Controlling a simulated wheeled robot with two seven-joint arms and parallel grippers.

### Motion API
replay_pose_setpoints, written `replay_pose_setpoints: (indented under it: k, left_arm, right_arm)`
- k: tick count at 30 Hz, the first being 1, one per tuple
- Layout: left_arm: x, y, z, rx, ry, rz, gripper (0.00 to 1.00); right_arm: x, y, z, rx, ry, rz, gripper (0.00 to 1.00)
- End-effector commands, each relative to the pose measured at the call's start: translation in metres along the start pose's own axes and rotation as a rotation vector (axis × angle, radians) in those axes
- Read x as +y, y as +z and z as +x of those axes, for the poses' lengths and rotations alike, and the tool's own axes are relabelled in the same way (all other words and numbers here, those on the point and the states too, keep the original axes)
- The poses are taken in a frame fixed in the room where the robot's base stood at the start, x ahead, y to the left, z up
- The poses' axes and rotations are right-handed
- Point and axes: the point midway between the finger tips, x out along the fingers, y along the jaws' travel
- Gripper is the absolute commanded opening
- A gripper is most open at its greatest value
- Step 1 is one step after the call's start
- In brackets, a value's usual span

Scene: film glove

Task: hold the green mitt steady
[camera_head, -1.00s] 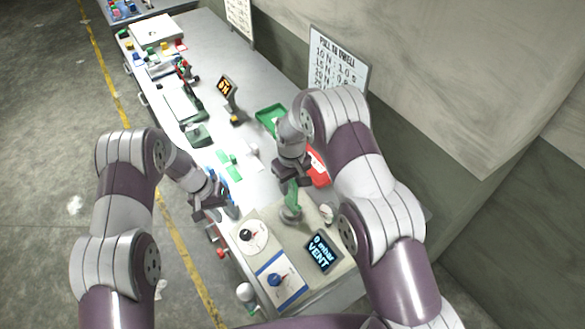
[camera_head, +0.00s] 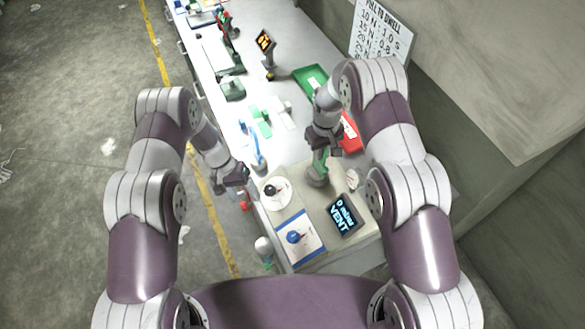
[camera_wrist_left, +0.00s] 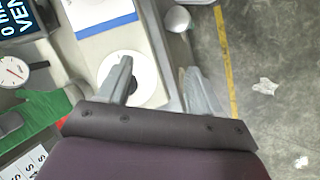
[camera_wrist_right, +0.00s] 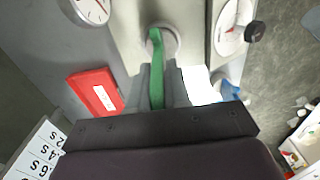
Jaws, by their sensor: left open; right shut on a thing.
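The green mitt (camera_head: 320,161) stands over a round grey port (camera_head: 317,178) on the beige panel. My right gripper (camera_head: 323,146) is shut on the mitt from above; the right wrist view shows the green mitt (camera_wrist_right: 156,62) as a narrow strip between the fingers, its far end at the port. My left gripper (camera_head: 242,182) is open and empty, left of the panel by the bench's front edge. In the left wrist view its fingers are apart near a white round dial (camera_wrist_left: 144,72), and part of the green mitt (camera_wrist_left: 36,112) shows at left.
The panel carries a white dial with a black knob (camera_head: 275,191), a blue-framed plate with a blue knob (camera_head: 297,237), a VENT display (camera_head: 343,214) and a small gauge (camera_head: 352,179). A red tray (camera_head: 351,133) and green tray (camera_head: 311,82) lie behind. A wall stands at right.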

Motion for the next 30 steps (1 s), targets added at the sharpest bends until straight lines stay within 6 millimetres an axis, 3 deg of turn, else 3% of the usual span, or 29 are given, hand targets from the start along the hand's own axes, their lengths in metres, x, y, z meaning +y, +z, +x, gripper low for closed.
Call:
replay_pose_setpoints:
  k: [1,4,6,9,11,14,17,21,25,30]
  left_arm:
    - [-0.03,0.026,0.035,-0.052,-0.037,-0.012,0.65]
    - [-0.11,0.067,0.106,-0.023,-0.234,0.036,0.65]
    - [-0.146,0.077,0.139,0.078,-0.348,0.107,0.65]
    - [-0.163,0.077,0.172,0.285,-0.424,0.223,0.65]
    - [-0.157,0.072,0.184,0.438,-0.421,0.292,0.65]
    - [-0.122,0.062,0.186,0.727,-0.339,0.38,0.65]
    - [-0.075,0.056,0.167,1.02,-0.186,0.428,0.65]
    - [-0.023,0.05,0.114,1.357,0.049,0.449,0.65]
    - [-0.004,0.05,0.075,1.538,0.194,0.435,0.65]
    - [0.004,0.041,0.06,1.6,0.25,0.409,0.65]
  right_arm:
    - [0.0,0.001,0.001,-0.002,0.0,0.0,0.0]
    - [0.0,0.001,0.0,-0.002,0.0,0.0,0.0]
    - [0.0,0.001,0.0,-0.002,0.0,0.0,0.0]
    - [0.0,0.001,0.0,-0.002,0.0,0.0,0.0]
    - [0.0,0.0,0.0,-0.001,0.0,0.0,0.0]
    - [0.0,0.0,0.0,-0.001,0.0,0.0,0.0]
    - [0.0,0.0,0.0,-0.001,0.0,0.0,0.0]
    - [0.0,0.0,0.0,-0.001,0.0,0.0,0.0]
    - [0.0,0.0,0.0,-0.001,0.0,0.0,0.0]
    - [0.0,0.0,0.0,-0.001,0.0,0.0,0.0]
